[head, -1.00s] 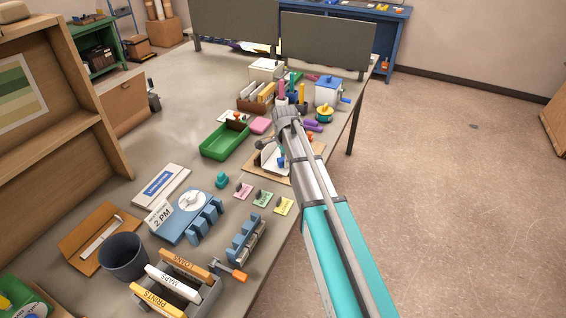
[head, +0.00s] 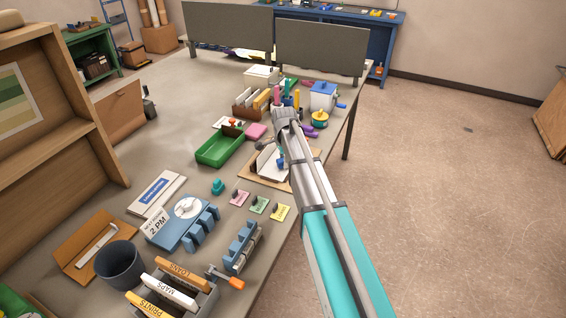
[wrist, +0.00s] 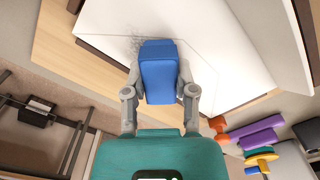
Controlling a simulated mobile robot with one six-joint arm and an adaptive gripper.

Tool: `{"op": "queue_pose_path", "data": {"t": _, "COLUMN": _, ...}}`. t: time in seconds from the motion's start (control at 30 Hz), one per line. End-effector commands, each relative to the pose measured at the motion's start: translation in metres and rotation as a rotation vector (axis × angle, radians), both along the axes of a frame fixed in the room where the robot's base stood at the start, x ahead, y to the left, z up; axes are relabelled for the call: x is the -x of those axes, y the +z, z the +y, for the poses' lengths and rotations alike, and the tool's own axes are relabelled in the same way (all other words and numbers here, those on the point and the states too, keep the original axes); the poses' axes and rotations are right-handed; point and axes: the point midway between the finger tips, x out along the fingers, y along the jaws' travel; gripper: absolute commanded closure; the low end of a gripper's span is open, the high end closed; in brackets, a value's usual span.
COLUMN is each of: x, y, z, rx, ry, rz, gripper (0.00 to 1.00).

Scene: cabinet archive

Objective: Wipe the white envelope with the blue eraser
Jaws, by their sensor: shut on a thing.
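The blue eraser (wrist: 159,72) is held between the two fingers of my gripper (wrist: 160,88) in the wrist view. It is over the white envelope (wrist: 205,40), at a grey smudge that shows beside the eraser's left edge. I cannot tell whether the eraser touches the paper. In the head view the envelope (head: 267,160) lies on a wooden board (head: 257,174) near the desk's right edge. The eraser also shows there as a small blue patch (head: 281,162). My arm hides most of the gripper in that view.
Small coloured cards (head: 259,205) lie in front. Purple cylinders (wrist: 255,138) are close to the gripper's right.

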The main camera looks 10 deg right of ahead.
Motion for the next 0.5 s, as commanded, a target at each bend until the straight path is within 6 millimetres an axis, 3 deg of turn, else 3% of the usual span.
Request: {"op": "queue_pose_path", "data": {"t": 0.5, "x": -0.026, "y": -0.003, "z": -0.017, "rx": 0.0, "ry": 0.001, "rz": 0.0, "gripper": 1.0}}
